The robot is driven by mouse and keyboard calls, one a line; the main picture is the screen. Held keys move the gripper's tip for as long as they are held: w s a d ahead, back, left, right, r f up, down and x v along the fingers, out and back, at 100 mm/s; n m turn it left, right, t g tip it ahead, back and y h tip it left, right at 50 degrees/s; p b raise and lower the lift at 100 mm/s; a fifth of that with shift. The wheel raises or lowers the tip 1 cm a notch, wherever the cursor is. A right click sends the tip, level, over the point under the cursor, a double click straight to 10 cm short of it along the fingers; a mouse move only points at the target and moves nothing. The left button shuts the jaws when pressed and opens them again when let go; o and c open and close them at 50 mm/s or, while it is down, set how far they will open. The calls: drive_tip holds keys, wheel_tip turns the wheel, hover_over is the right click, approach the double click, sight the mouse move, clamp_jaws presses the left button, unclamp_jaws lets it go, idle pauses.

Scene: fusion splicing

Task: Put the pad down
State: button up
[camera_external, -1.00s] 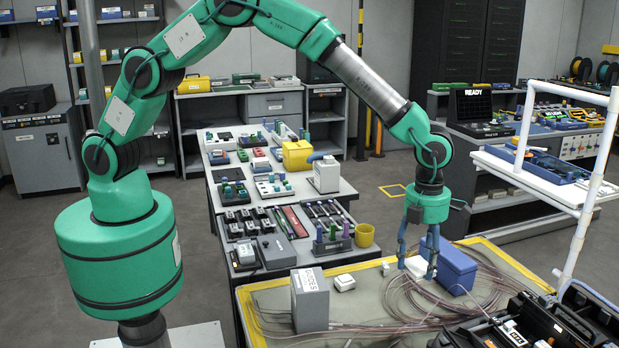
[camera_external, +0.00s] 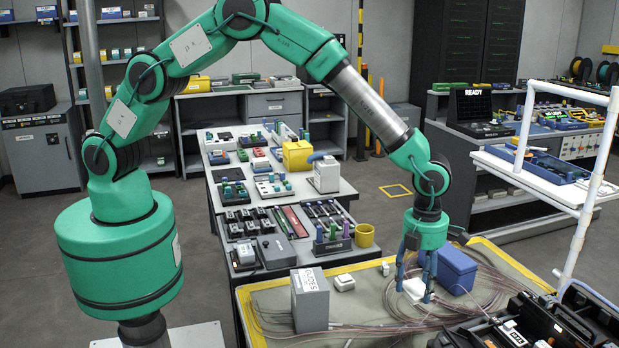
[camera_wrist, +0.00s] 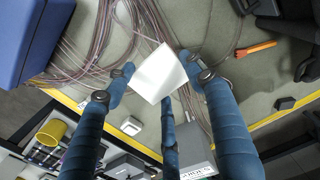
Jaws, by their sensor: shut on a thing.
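The pad is a small white square block. It shows in the wrist view (camera_wrist: 160,73) between the blue fingers, and in the external view (camera_external: 414,288) low between the fingertips. My gripper (camera_external: 414,292) points down over the mat on the near table, with the pad in its grasp. In the wrist view my gripper (camera_wrist: 160,80) has fingers on both sides of the pad and a third finger below it. The pad is low over the coiled cables; I cannot tell whether it touches them or the mat (camera_external: 370,284).
A blue box (camera_external: 456,268) stands just right of and behind my gripper. Coiled pinkish cables (camera_external: 380,325) cover much of the mat. A grey box (camera_external: 310,300) and a small white block (camera_external: 344,282) stand to the left. An open black case (camera_external: 560,325) is at right.

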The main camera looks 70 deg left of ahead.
hover_over(411, 324)
drive_tip(key=shift+f+b, duration=0.3)
drive_tip(key=shift+f, duration=2.6)
drive_tip(key=shift+f, duration=1.85)
drive_tip(key=shift+f+b, duration=0.15)
drive_tip(key=shift+b, duration=0.2)
drive_tip(key=o, duration=0.7)
drive_tip(key=shift+o, duration=0.2)
wheel_tip(411, 324, up, 12)
drive_tip(key=shift+r+p, duration=0.15)
drive_tip(key=shift+p, duration=0.7)
